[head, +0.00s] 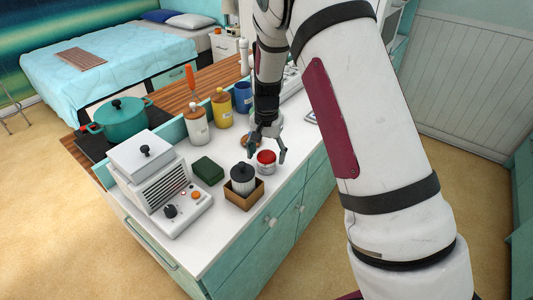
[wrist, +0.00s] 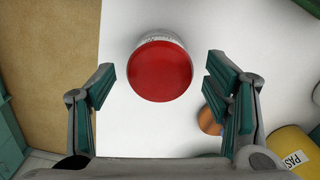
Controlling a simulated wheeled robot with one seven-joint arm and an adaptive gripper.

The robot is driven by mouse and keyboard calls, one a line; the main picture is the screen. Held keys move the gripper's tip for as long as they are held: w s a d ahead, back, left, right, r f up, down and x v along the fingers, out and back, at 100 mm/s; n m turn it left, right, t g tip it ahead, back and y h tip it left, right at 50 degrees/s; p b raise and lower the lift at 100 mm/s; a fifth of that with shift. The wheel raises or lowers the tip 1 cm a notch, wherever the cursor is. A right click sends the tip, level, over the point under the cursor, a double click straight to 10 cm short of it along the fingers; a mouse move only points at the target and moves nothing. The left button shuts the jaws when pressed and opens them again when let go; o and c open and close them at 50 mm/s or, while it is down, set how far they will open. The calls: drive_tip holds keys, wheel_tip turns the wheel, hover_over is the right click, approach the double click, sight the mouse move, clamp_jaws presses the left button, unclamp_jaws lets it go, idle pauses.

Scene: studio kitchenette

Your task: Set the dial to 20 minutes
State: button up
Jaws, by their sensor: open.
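A round red-topped timer-like item (head: 266,157) with a pale base stands on the white counter. In the wrist view its plain red top (wrist: 160,71) faces me, and no marks or pointer can be made out on it. My gripper (head: 267,150) is open above it, pointing down. In the wrist view the fingers stand to either side of the red top, with gaps on both sides. A white appliance (head: 150,172) at the counter's near left has a black knob (head: 170,211) and a small orange knob; their settings are too small to read.
A black-lidded jar (head: 243,176) in a wooden box and a green block (head: 207,170) stand nearby. A copper-coloured round item (wrist: 208,121) lies close to the right finger. Canisters (head: 222,108) line the back; a teal pot (head: 118,117) stands far left.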

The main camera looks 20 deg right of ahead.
sight(267, 155)
wheel_tip(267, 155, up, 12)
idle(0.5)
drive_tip(key=s+r+n+t, duration=0.2)
drive_tip(key=s+r+n, duration=0.2)
drive_tip(key=s+r, duration=1.05)
drive_tip(key=s+n+t, duration=0.2)
drive_tip(key=s+n, duration=0.1)
drive_tip(key=s, duration=1.5)
drive_tip(key=shift+d+n+t, duration=0.3)
drive_tip(key=shift+d+n, duration=0.1)
drive_tip(key=shift+d, duration=0.05)
drive_tip(key=shift+r, duration=0.1)
